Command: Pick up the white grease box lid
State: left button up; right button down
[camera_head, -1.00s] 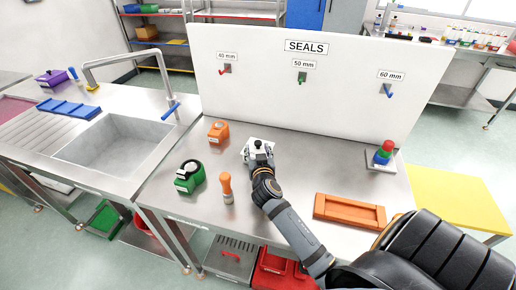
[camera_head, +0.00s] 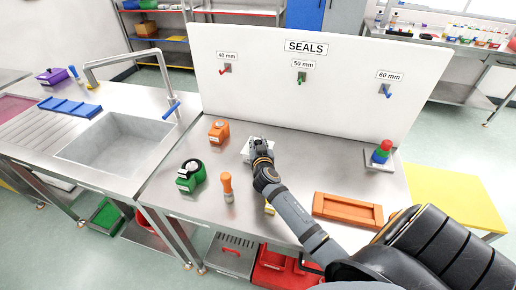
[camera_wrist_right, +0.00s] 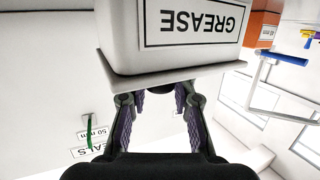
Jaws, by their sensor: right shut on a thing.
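The white grease box (camera_wrist_right: 185,28) fills the top of the right wrist view, upside down, with its GREASE label showing. Its white lid (camera_wrist_right: 172,78) lies flat against the box as a wider slab. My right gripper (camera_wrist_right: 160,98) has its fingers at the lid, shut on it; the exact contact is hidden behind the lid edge. In the head view the right gripper (camera_head: 262,146) is over the white lid (camera_head: 248,151) at mid table and covers much of it. My left gripper is not in view.
An orange box (camera_head: 218,132), a green item (camera_head: 190,177) and an orange-handled tool (camera_head: 228,188) stand left of the gripper. An orange tray (camera_head: 348,219) lies to the right. A white SEALS panel (camera_head: 305,90) stands behind. Stacked coloured caps (camera_head: 382,151) are at right.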

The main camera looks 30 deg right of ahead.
notch_tip(320, 180, up, 3)
jog(key=shift+f+b, duration=0.1)
jog(key=shift+b, duration=0.35)
jog(key=s+r, duration=0.1)
jog(key=s+a+r, duration=0.1)
jog(key=s+r, duration=0.1)
jog(key=r, duration=0.1)
jog(key=shift+a+r, duration=0.1)
jog(key=shift+a, duration=0.2)
jog(key=s+a+r+b, duration=0.2)
jog(key=s+a+r, duration=0.3)
jog(key=s, duration=0.4)
jog(key=shift+s+r, duration=0.2)
jog(key=shift+r, duration=0.3)
